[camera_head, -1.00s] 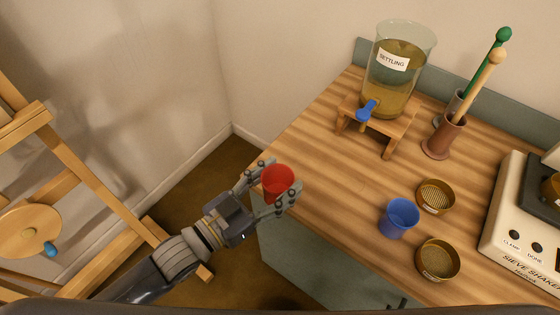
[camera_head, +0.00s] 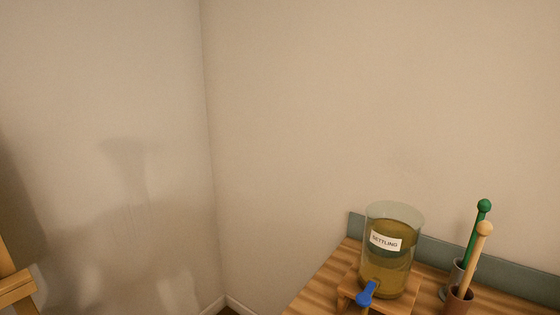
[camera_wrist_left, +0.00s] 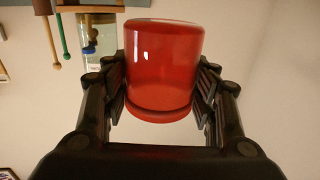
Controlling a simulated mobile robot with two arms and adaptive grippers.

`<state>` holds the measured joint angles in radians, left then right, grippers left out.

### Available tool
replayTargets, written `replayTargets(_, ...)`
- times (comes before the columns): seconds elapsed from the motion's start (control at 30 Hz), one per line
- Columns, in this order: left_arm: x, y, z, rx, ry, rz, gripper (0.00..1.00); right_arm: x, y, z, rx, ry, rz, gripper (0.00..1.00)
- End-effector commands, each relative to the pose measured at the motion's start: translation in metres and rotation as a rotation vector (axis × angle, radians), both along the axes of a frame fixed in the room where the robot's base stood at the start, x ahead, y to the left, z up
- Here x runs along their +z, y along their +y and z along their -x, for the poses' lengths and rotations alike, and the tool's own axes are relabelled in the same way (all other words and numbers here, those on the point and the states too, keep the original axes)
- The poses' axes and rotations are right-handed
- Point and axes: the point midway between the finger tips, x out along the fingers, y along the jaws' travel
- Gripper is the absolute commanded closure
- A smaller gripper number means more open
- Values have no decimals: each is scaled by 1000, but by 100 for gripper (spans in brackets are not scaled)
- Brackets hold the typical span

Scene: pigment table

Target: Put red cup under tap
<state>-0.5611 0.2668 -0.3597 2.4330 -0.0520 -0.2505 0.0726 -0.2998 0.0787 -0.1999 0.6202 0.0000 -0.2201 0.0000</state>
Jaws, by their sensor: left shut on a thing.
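The red cup (camera_wrist_left: 165,65) fills the middle of the left wrist view, between the two fingers of my left gripper (camera_wrist_left: 162,80), which is shut on it. The head view shows neither the cup nor my grippers. The blue tap (camera_head: 366,293) sticks out low on the front of the glass tank labelled SETTLING (camera_head: 392,265). The tank stands on a small wooden stand (camera_head: 402,305). In the left wrist view the tank (camera_wrist_left: 97,60) and blue tap (camera_wrist_left: 89,49) show behind the cup, apart from it.
A brown holder (camera_head: 459,301) with a tan-knobbed stick (camera_head: 474,258) and a green stick (camera_head: 474,232) behind it stand right of the tank. A grey-green backboard (camera_head: 460,255) runs along the wooden table's (camera_head: 322,282) back. Part of a wooden easel (camera_head: 12,285) is at left.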

Motion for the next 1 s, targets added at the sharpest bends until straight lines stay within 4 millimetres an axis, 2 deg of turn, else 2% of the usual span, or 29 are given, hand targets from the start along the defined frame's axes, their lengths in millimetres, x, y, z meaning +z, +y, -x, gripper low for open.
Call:
replayTargets(0.1, -5, 37, 2, 152, 8, 5, 70, 0, -2, 1, 1, 1, 2, 69)
replayTargets(0.3, -18, 88, 12, 340, 5, 1, 70, 0, -3, 1, 1, 1, 3, 69)
replayTargets(0.5, -24, 112, 22, 424, -1, -1, 70, 0, -2, 1, 1, 1, 3, 69)
replayTargets(0.77, -23, 111, 21, 419, -6, -1, 70, 0, -2, 1, 1, 2, 2, 69)
replayTargets(0.87, -17, 97, 15, 368, -9, -1, 70, 0, -2, 1, 1, 2, 2, 69)
replayTargets(1.0, -5, 58, 3, 228, -13, -5, 70, 0, -2, 1, 1, 2, 2, 69)
